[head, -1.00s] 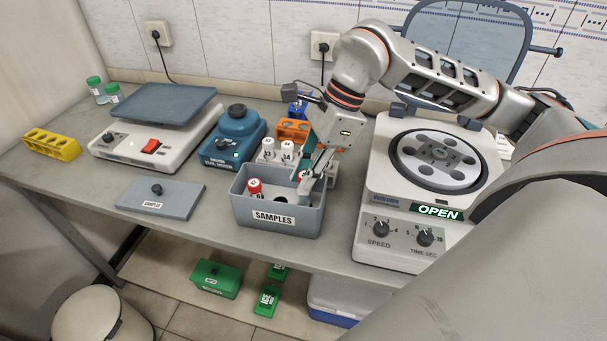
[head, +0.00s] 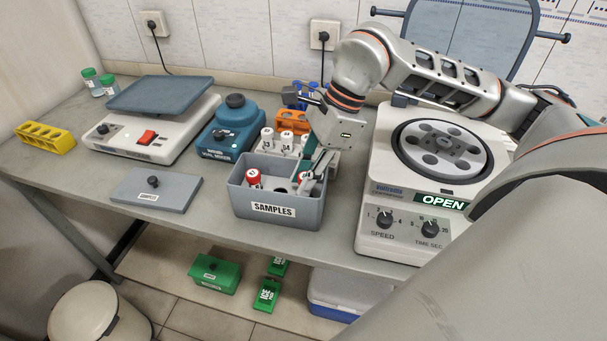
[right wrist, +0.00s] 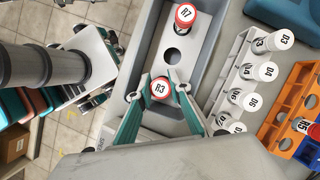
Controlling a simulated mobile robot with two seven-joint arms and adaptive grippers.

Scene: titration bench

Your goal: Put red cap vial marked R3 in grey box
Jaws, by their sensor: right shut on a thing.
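The red cap vial marked R3 (right wrist: 160,88) is upright between the fingers of my right gripper (right wrist: 158,86). In the head view the right gripper (head: 311,182) reaches down into the right end of the grey box (head: 310,215) labelled SAMPLES, and the R3 cap (head: 304,176) shows by the fingers. The right gripper is shut on R3. The lower part of the vial is hidden by the box wall, so I cannot tell if it touches the bottom. My left gripper is not in view.
Another red cap vial, R7 (right wrist: 185,15), stands in the box, with an empty hole (right wrist: 177,54) between it and R3. A white rack (right wrist: 228,82) of white cap vials is behind. The open centrifuge (head: 375,205) is to the right; the grey lid (head: 157,195) lies left.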

